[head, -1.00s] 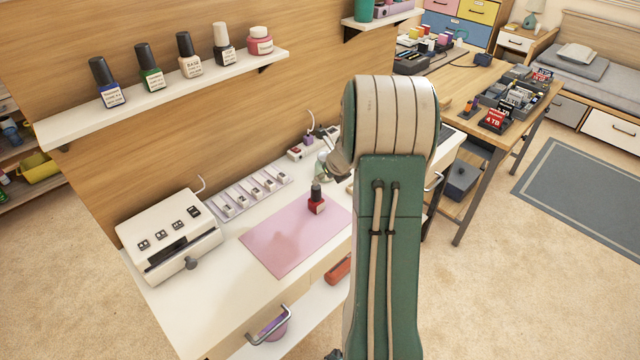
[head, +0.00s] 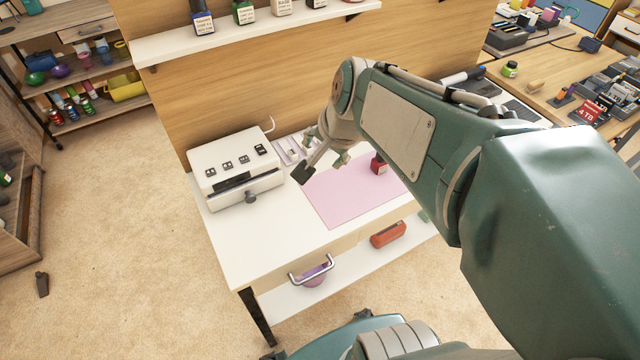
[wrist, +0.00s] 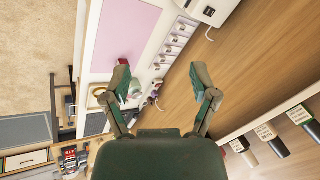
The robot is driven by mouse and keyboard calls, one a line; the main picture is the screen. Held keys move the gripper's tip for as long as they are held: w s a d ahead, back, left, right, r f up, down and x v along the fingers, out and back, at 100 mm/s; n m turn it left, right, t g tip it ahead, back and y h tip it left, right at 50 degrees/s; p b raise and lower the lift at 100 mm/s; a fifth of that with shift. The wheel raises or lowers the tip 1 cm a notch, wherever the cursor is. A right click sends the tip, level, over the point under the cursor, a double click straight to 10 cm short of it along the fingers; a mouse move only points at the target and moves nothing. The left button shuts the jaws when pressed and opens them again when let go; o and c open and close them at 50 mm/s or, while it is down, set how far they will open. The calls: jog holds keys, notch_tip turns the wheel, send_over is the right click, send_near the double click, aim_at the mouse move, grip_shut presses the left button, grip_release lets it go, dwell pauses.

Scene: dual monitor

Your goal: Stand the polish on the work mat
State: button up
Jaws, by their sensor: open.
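The red polish bottle (head: 379,167) rests on the pink work mat (head: 335,205), toward its right part. My arm hides its top in the head view. In the wrist view the red bottle (wrist: 123,61) is partly covered by my left finger, near the mat's (wrist: 125,30) end. My gripper (head: 322,166) is open and empty, above the mat's far left part and left of the bottle in the head view. Its spread fingers (wrist: 160,76) also show in the wrist view, with nothing between them. I cannot tell whether a finger touches the bottle.
A white box-shaped device (head: 236,165) stands left of the mat on the white desk (head: 250,245). A wall shelf (head: 240,40) with several polish bottles hangs above. A strip of small items (wrist: 172,45) lies along the wall. The mat's front part is clear.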

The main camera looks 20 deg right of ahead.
jog(key=s+a+n, duration=0.4)
jog(key=s+n, duration=0.6)
jog(key=n, duration=0.1)
jog(key=shift+s+a+r+h, duration=0.25)
jog(key=shift+s+r+h, duration=0.15)
jog(key=shift+r, duration=0.05)
dwell(0.4)
